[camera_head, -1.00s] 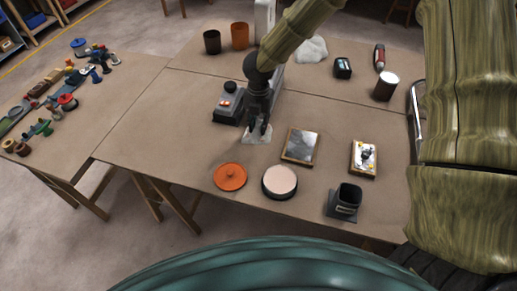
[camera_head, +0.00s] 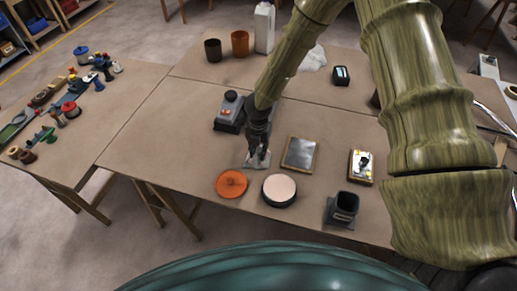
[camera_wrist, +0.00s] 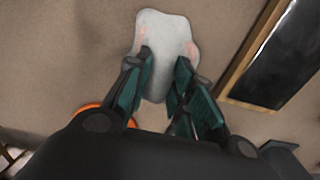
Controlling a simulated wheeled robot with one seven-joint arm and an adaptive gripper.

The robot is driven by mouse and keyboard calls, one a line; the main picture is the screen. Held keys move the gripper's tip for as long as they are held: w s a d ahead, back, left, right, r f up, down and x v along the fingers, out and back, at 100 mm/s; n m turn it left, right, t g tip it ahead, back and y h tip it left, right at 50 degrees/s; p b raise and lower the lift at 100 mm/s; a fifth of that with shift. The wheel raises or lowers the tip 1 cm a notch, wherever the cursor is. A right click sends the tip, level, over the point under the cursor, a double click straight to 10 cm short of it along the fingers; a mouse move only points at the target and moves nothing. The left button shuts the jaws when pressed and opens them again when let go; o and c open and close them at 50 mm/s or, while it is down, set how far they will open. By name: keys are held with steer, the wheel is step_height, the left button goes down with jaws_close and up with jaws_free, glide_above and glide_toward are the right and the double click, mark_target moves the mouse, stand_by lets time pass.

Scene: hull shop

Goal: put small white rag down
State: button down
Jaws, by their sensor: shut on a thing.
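The small white rag (camera_head: 256,165) is at my gripper's fingertips, low over the brown table, just behind the orange disc. In the wrist view the white rag (camera_wrist: 163,32) is a pale, rounded sheet with faint pink marks, spread out beyond the fingers. My gripper (camera_head: 258,156) points down and is shut on the rag. In the wrist view the teal and black fingers of my gripper (camera_wrist: 164,68) pinch its nearer part. I cannot tell whether the rag touches the table.
The orange disc (camera_head: 231,184) and a round pale-topped tin (camera_head: 279,189) lie in front. A framed dark plate (camera_head: 300,154) lies to the right. A grey device (camera_head: 230,112) stands behind left. Bare table (camera_head: 165,150) lies to the left.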

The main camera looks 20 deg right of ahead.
mark_target(259, 150)
steer(key=shift+f, duration=0.3)
steer(key=c, duration=1.2)
jaws_free()
steer(key=shift+c, duration=0.2)
steer(key=shift+r, duration=0.2)
step_height(259, 150, up, 12)
steer(key=b, duration=0.3)
steer(key=shift+b, duration=0.4)
